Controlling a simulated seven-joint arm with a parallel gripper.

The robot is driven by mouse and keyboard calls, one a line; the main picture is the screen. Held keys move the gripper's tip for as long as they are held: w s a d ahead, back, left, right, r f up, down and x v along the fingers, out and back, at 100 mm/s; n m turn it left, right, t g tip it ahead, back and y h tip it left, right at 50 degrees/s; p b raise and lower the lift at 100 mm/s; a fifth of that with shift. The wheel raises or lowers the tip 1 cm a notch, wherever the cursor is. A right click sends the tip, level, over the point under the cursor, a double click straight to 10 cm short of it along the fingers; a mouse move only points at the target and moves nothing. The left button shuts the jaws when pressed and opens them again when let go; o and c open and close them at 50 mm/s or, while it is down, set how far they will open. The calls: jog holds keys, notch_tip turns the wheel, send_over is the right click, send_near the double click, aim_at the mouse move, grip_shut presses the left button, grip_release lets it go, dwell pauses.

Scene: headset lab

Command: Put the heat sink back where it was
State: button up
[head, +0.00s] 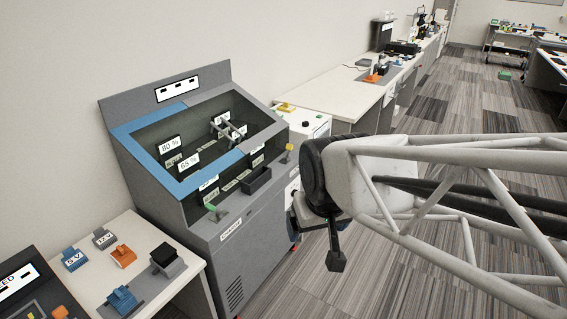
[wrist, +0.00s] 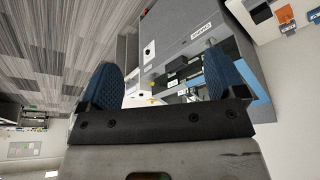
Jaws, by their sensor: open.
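No part in view can be named as the heat sink with certainty. Small candidate parts stand on the white side table: a blue block marked 5V (head: 72,259), a grey block marked 12V (head: 104,238), an orange part (head: 123,256), a blue part (head: 122,300) and a black block (head: 168,258). My gripper (head: 300,215) is beside the right front of the grey cabinet, partly hidden by my wrist. In the wrist view, its blue-padded fingers (wrist: 165,82) are wide apart with nothing held between them.
The grey cabinet (head: 235,258) has an open, blue-rimmed recessed top with percent signs and a bracket inside. A small dark tray (head: 257,181) sits on its front ledge. A white bench (head: 335,95) runs along the wall behind it.

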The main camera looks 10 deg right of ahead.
jog(key=s+d+r+g, duration=0.1)
jog(key=s+d, duration=0.2)
jog(key=s, duration=0.3)
jog(key=shift+s+r+m, duration=0.3)
jog(key=shift+m, duration=0.1)
jog(key=shift+o, duration=0.4)
jog(key=shift+o, duration=0.6)
jog(key=shift+w+a, duration=0.1)
